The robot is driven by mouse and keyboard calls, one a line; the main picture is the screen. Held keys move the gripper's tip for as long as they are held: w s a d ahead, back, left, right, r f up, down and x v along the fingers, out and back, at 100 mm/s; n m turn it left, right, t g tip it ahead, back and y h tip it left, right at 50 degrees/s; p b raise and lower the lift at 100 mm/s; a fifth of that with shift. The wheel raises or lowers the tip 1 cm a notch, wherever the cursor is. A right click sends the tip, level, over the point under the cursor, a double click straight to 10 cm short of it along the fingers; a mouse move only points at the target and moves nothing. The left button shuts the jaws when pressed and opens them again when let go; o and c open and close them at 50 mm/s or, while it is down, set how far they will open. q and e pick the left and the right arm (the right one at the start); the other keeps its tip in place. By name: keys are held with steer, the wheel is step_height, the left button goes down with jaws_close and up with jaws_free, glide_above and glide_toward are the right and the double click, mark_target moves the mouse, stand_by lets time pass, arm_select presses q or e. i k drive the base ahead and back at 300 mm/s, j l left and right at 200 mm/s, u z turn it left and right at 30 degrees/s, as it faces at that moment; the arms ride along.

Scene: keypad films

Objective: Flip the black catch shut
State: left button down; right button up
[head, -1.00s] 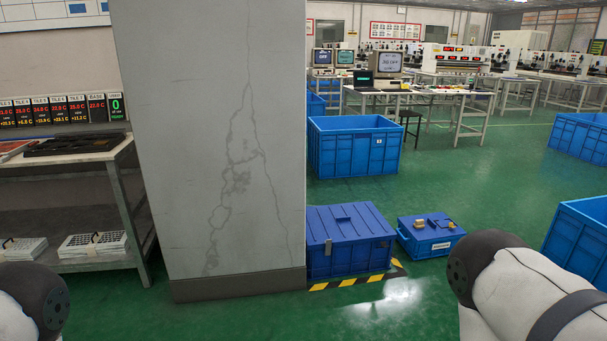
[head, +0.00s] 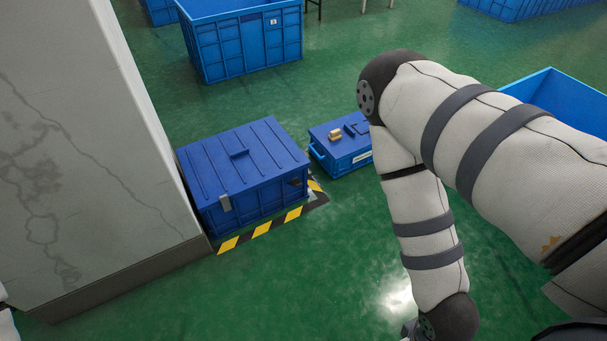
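A large blue lidded box (head: 246,165) stands on the floor beside the pillar. A small dark fitting (head: 294,182) sits near the right end of its front face; it may be the black catch, but it is too small to tell whether it is open or shut. My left gripper is out of view.
A smaller blue case (head: 345,150) with a tan fitting on its lid stands behind right, partly hidden by my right arm. A grey pillar (head: 75,130) blocks the left. Black-and-yellow tape (head: 262,229) edges the large box. Open blue crates (head: 240,45) stand behind. Green floor in front is clear.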

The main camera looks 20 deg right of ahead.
mark_target(295, 182)
steer(key=i+l, duration=0.1)
steer(key=l, duration=0.45)
steer(key=i+l+u, duration=0.15)
steer(key=l, duration=0.9)
steer(key=i+u, duration=0.05)
